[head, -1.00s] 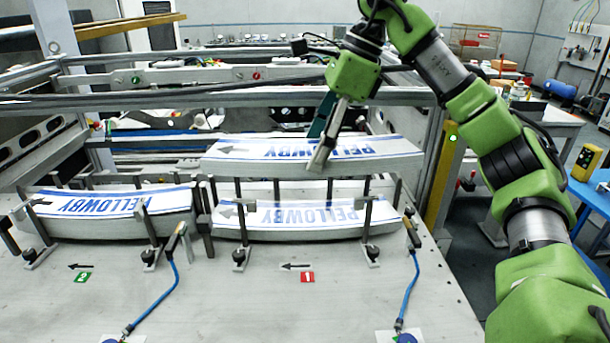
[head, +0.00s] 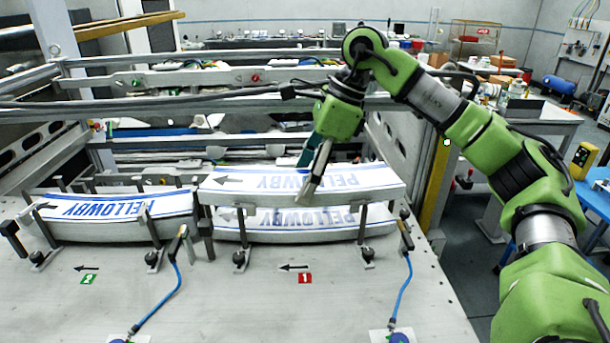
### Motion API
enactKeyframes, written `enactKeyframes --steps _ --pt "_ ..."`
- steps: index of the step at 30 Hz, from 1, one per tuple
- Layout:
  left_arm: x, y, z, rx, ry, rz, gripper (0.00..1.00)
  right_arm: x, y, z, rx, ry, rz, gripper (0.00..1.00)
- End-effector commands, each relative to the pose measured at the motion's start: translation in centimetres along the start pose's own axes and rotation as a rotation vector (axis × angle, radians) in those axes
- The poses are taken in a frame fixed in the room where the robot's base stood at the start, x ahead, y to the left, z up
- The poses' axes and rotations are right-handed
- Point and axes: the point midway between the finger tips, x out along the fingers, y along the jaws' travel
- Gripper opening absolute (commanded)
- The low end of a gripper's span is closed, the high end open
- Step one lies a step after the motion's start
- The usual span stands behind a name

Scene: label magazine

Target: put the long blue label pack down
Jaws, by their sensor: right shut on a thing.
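A long label pack with blue PELLOWBY print (head: 240,184) is held by my right gripper (head: 312,180), which is shut on it near its middle. The pack is roughly level, just above a second PELLOWBY pack (head: 290,236) in the magazine bay marked with a red 1 (head: 304,279). It hides much of that lower pack. I cannot tell whether the two touch. A third PELLOWBY pack (head: 110,205) lies in the left bay, marked with a green 2 (head: 88,279). My left gripper is not in view.
Upright posts with dark knobs (head: 239,258) stand along the front of both bays. Two blue hoses (head: 401,292) run across the bare front table (head: 230,305). Metal rails (head: 220,103) cross behind the bays.

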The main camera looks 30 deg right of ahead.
Motion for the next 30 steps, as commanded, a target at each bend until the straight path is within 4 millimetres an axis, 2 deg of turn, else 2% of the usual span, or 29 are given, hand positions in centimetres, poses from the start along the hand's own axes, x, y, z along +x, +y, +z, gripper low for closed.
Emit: enactKeyframes --steps 3,4,5,17,20,22,27,30 --pt "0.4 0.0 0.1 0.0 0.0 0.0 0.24 0.3 0.0 -0.1 -0.001 -0.003 -0.002 0.27" --pt "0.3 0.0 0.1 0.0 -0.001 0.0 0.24 0.3 0.0 -0.1 0.0 0.001 0.0 0.74" --pt "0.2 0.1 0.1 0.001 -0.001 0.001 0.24 0.3 0.0 -0.1 0.0 0.001 0.0 0.82" --pt "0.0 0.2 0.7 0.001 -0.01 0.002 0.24 -0.1 0.0 0.0 0.0 0.0 0.0 0.83" --pt "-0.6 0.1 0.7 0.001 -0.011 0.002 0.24 -0.9 0.0 0.3 -0.001 -0.001 -0.002 0.83" --pt "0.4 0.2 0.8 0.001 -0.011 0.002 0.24 -1.6 -0.1 0.2 -0.001 -0.004 -0.003 0.83" --pt "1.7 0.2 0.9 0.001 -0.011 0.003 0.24 -5.5 0.0 0.3 -0.003 -0.006 -0.004 0.83" --pt "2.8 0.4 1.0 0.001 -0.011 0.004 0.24 -6.1 -0.1 -2.7 0.005 -0.001 -0.002 0.83"
